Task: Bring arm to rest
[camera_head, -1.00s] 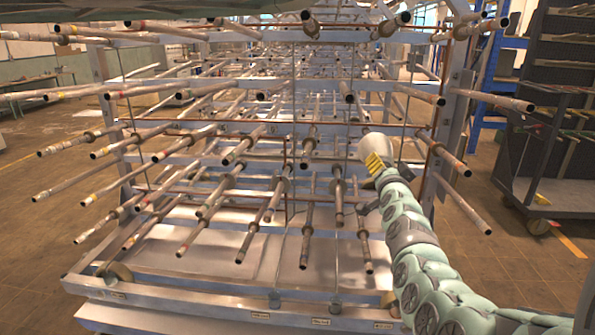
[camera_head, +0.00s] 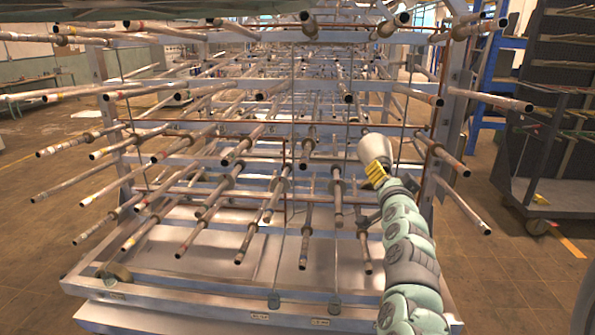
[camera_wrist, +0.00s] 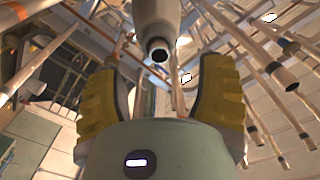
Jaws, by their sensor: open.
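My arm (camera_head: 408,252) rises from the lower right of the head view in front of the pipe rack, bent near its top. My gripper (camera_head: 376,174), with yellow fingers, is at its end, close to the rack's right side. In the wrist view my gripper (camera_wrist: 162,72) has its two yellow fingers well apart. A pale tapered part (camera_head: 375,148) shows right above the fingers in the head view. In the wrist view a pale tube end with a dark round opening (camera_wrist: 157,22) lies between and beyond the fingertips. I cannot tell whether they touch.
The metal rack (camera_head: 190,292) fills the middle, with many pipes sticking out towards me, some close to the arm. A dark cart (camera_head: 560,200) stands at the right by a blue frame (camera_head: 487,98). Open floor (camera_head: 490,280) lies right of the arm.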

